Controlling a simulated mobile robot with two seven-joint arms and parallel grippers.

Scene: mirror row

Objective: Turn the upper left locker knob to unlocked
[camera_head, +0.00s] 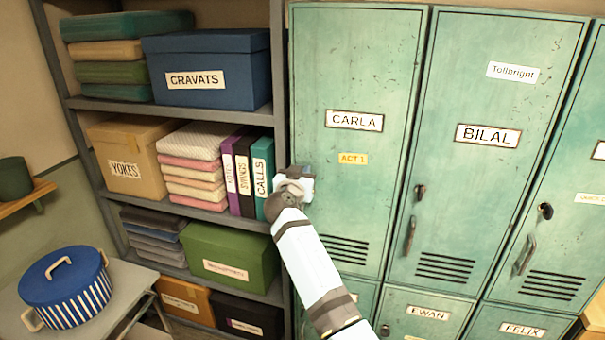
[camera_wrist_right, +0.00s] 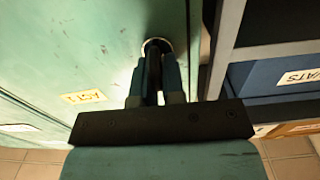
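The upper left locker (camera_head: 350,90) is a worn green door with a CARLA label and a yellow ACT 1 tag; its door also shows in the right wrist view (camera_wrist_right: 70,50). My right gripper (camera_head: 296,184) is at this door's left edge and hides the knob in the head view. In the right wrist view, the dark locker knob (camera_wrist_right: 154,72) stands out from a round plate, between the two fingers of my right gripper (camera_wrist_right: 154,80). The fingers appear closed on it. Which way the knob is turned is hard to tell. My left gripper is out of view.
The BILAL locker (camera_head: 480,90) stands to the right with its own knob (camera_head: 420,191) and handle (camera_head: 410,236). A grey shelf (camera_head: 278,70) with boxes and binders stands close on the left. A blue striped pot (camera_head: 70,290) is on a table at lower left.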

